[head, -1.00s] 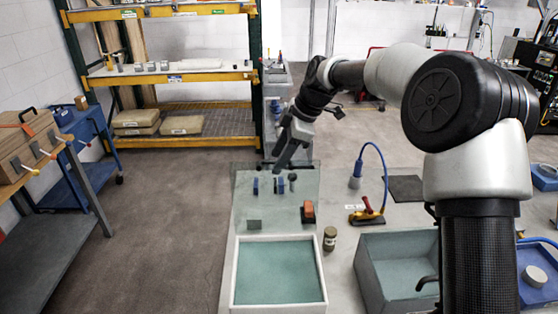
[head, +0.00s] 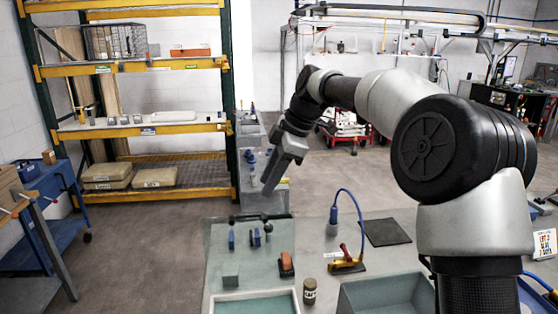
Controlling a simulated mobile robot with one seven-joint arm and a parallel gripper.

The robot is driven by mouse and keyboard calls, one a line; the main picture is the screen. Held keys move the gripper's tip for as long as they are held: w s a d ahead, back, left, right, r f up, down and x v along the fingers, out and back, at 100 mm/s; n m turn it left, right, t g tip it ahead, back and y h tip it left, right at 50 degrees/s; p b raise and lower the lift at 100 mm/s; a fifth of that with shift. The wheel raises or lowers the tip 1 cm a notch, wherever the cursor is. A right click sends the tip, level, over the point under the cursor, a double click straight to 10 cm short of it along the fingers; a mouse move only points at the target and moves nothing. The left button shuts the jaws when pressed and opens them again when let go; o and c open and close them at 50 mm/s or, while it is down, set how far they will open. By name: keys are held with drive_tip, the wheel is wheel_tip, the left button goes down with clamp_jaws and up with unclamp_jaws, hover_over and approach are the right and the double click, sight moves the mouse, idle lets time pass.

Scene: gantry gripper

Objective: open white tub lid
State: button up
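A low white tub (head: 173,116) sits on the rack's middle shelf, at the right part of that shelf. It is small in the view, and I cannot tell whether its lid is on. My gripper (head: 268,188) hangs from the raised arm, pointing down and slightly left, above the far end of the workbench. It is to the right of the rack and well apart from the tub. Its finger gap is not clear from this angle, and I see nothing held in it.
The rack (head: 135,68) has green posts and yellow beams; a wire basket (head: 115,41) stands on its top shelf. The workbench (head: 325,238) carries a white-rimmed tray (head: 213,302), a grey bin (head: 385,293), a jar (head: 309,291) and small blocks. Grey floor (head: 150,225) lies open before the rack.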

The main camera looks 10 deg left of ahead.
drive_tip(key=v, duration=0.7)
drive_tip(key=shift+s, duration=0.2)
drive_tip(key=s+d+m+t+h, duration=0.1)
drive_tip(key=s+d+m+h, duration=0.1)
drive_tip(key=s+d+m, duration=0.55)
drive_tip(key=s+d+m+t+h, duration=0.2)
drive_tip(key=s+d+m, duration=0.25)
drive_tip(key=s, duration=0.55)
drive_tip(key=s+d+f+m, duration=0.4)
drive_tip(key=s, duration=0.3)
drive_tip(key=s+d+f+m+t, duration=0.1)
drive_tip(key=s+d+f+m, duration=0.3)
drive_tip(key=s, duration=0.3)
drive_tip(key=shift+d+f+m+h, duration=0.2)
drive_tip(key=shift+f+m+h, duration=0.2)
drive_tip(key=shift+f+m, duration=0.15)
